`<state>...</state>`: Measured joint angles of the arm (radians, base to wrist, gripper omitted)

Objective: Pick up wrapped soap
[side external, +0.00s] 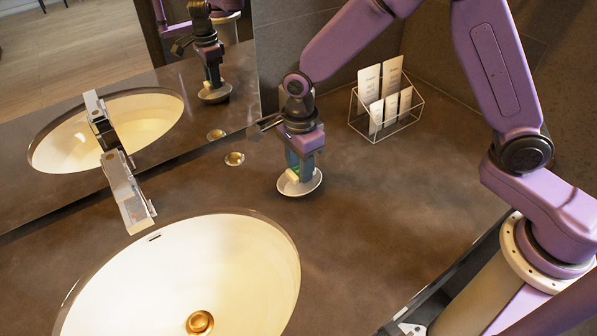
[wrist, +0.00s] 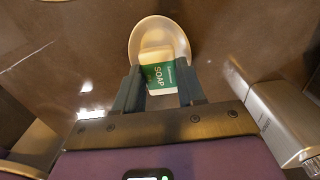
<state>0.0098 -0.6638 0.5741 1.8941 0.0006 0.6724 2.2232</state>
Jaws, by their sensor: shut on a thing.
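The wrapped soap (wrist: 160,74) is a pale bar with a green label reading "SOAP", seen in the wrist view between my fingers. It also shows in the side external view (side external: 291,176), partly hidden by my gripper. A small white dish (side external: 312,185) is under it; the dish shows in the wrist view too (wrist: 141,37). My gripper (wrist: 158,98) points down over the dish and is shut on the soap, with a finger on each side. In the side external view my gripper (side external: 299,172) is at dish height. I cannot tell whether the soap touches the dish.
A white oval sink (side external: 180,275) with a brass drain lies at the front left, with a metal faucet (side external: 128,190) behind it. A wire rack with cards (side external: 384,105) stands at the back right. A small round gold-rimmed item (side external: 234,158) sits left of the dish. The counter right of the dish is clear.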

